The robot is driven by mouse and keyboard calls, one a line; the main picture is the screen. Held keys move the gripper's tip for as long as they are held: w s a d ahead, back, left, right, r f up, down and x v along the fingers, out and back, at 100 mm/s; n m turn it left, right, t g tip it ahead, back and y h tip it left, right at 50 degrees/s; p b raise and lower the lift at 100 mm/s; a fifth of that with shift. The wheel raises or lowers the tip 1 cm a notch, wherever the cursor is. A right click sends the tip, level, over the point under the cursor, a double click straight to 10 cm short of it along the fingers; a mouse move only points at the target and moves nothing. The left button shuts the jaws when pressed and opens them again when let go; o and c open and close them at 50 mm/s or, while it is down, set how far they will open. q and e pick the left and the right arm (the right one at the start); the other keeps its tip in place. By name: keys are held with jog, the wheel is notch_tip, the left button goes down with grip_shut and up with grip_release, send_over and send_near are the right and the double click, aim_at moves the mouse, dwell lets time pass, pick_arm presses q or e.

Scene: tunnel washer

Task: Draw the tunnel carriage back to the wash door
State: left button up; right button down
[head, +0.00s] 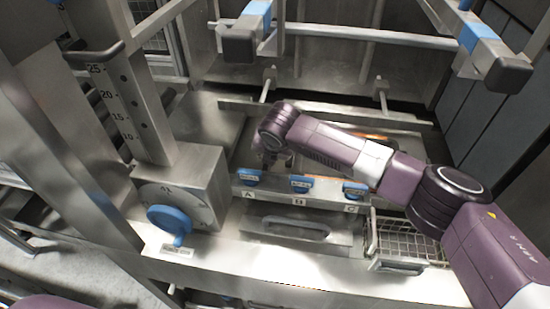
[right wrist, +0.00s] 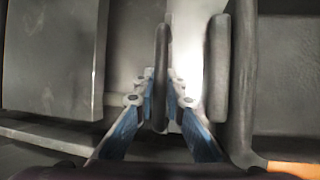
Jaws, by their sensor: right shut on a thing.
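My right gripper (head: 272,156) reaches down into the steel bay behind the blue levers, at the bay's left side. In the right wrist view its two blue fingers (right wrist: 162,92) close from both sides on a dark upright bar (right wrist: 162,50), which looks like a handle. A second dark rounded bar (right wrist: 217,70) stands just to the right, apart from the fingers. I cannot tell for sure which part is the tunnel carriage; my arm hides much of the bay. My left gripper is not in view.
Three blue levers (head: 300,183), marked A, B and C, line the bay's front edge. A blue knob (head: 169,222) on a dial stands at left, below a scaled column (head: 130,100). A wire basket (head: 405,240) sits front right. Blue-banded arms (head: 250,30) hang above.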

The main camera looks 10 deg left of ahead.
jog(key=shift+a, duration=0.4)
jog(key=a+b, duration=0.2)
jog(key=a, duration=0.4)
jog(key=shift+b, duration=0.3)
jog(key=shift+a, duration=0.1)
dwell(0.3)
